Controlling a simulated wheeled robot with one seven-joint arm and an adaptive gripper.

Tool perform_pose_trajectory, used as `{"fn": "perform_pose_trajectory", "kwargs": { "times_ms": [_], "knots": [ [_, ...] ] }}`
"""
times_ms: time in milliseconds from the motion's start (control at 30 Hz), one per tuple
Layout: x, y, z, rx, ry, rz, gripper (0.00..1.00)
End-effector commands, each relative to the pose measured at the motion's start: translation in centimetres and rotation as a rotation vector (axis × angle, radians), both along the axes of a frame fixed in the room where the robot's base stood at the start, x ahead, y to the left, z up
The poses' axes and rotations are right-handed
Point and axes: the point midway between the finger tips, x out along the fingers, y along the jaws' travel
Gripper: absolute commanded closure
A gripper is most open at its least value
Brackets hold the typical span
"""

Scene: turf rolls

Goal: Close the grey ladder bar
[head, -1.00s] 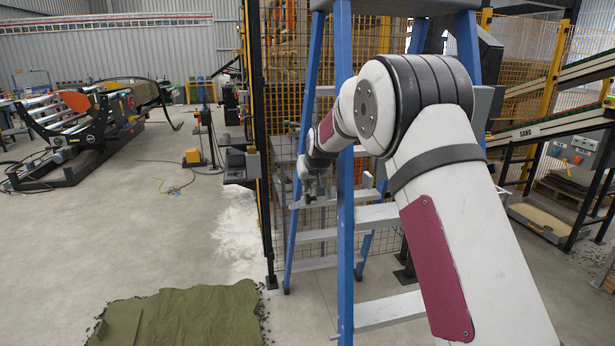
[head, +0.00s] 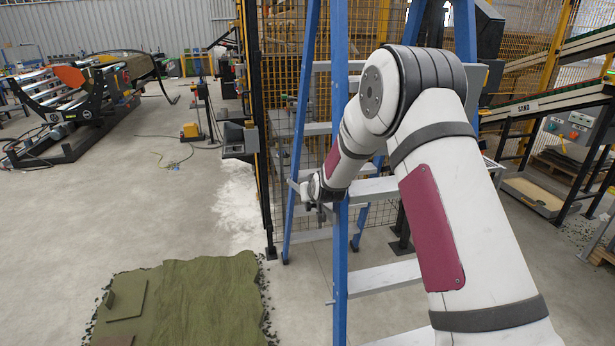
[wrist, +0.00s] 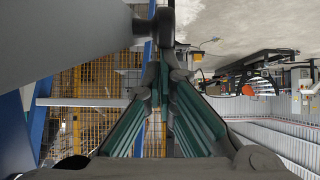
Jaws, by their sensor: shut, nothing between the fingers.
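The blue stepladder (head: 342,240) stands upright in front of me, with grey cross pieces between its legs. A grey bar (head: 296,187) shows at the left leg beside my gripper, partly hidden by it. I cannot tell whether it is the task's bar or how far it is closed. My gripper (head: 318,208) is small and partly hidden at the ladder's left side, near this bar. Contact is unclear. In the wrist view my gripper (wrist: 164,72) is shut and empty, with green finger pads. A grey cross piece (wrist: 85,102) shows left of the fingers there.
A mesh fence (head: 285,150) stands behind the ladder. A green turf piece (head: 200,300) lies on the floor at lower left. The sand conveyor (head: 550,100) is at the right. Open floor lies left of the ladder.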

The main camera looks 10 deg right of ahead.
Motion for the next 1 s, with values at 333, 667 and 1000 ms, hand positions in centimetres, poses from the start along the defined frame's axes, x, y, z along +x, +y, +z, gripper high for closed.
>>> {"fn": "perform_pose_trajectory", "kwargs": {
  "times_ms": [333, 667, 1000],
  "knots": [
    [-3.6, 0.1, -9.0, 0.003, -0.044, 0.001, 1.0],
    [-5.4, 0.2, -15.6, 0.004, -0.049, 0.002, 1.0],
    [-5.5, 0.2, -16.0, 0.003, -0.051, 0.001, 1.0]
  ]
}}
